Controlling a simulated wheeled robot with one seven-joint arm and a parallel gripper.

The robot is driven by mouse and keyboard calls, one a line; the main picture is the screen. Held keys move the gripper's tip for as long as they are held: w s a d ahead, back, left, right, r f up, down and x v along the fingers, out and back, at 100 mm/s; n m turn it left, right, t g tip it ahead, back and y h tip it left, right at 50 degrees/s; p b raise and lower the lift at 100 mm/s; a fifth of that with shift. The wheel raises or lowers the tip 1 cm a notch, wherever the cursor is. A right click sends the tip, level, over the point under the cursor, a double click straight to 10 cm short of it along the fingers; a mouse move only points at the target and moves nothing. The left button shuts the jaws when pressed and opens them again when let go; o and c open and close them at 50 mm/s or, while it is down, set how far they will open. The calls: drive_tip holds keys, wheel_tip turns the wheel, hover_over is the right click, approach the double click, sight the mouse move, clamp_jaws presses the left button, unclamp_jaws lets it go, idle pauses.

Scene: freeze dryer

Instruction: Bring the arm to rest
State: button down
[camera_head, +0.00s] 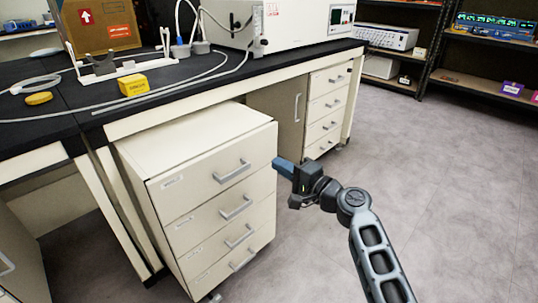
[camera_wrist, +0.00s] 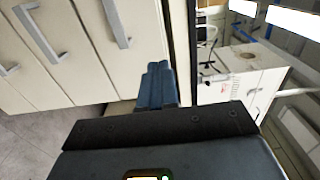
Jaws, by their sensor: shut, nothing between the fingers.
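My gripper (camera_head: 284,168) is in the middle of the head view, at the end of my raised arm, pointing left. Its blue fingers lie together and hold nothing. In the wrist view the closed fingers (camera_wrist: 157,86) point up the picture. The gripper is in front of the right edge of a cream drawer cabinet (camera_head: 222,207), near its top drawer. I cannot tell the exact gap between them. The same kind of drawer fronts show in the wrist view (camera_wrist: 85,40), turned on their side.
A black-topped bench (camera_head: 180,82) runs behind, bearing a yellow box (camera_head: 133,85), cables, a cardboard box (camera_head: 97,22) and a white machine (camera_head: 290,22). Shelves with instruments (camera_head: 480,84) stand at the back right. The grey floor (camera_head: 470,200) right of my arm is clear.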

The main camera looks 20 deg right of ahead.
drive_tip(key=s+d+f+n+g+h, duration=0.1)
drive_tip(key=s+f+h, duration=0.1)
drive_tip(key=s+f, duration=0.5)
drive_tip(key=s+d+f+n+h, duration=0.1)
drive_tip(key=s+f+h, duration=0.2)
drive_tip(key=s, duration=0.9)
drive_tip(key=s+d+f+n+g+h, duration=0.1)
drive_tip(key=s+f+h, duration=0.1)
drive_tip(key=s+f, duration=0.55)
drive_tip(key=s+r+n+h, duration=0.2)
drive_tip(key=s+r, duration=0.2)
drive_tip(key=s, duration=0.8)
drive_tip(key=s+r+n+t, duration=0.1)
drive_tip(key=s+r+n, duration=0.6)
drive_tip(key=s+r, duration=0.95)
wheel_tip(320, 180, up, 18)
drive_tip(key=p, duration=1.9)
drive_tip(key=shift+s+r, duration=0.25)
drive_tip(key=shift+s, duration=0.15)
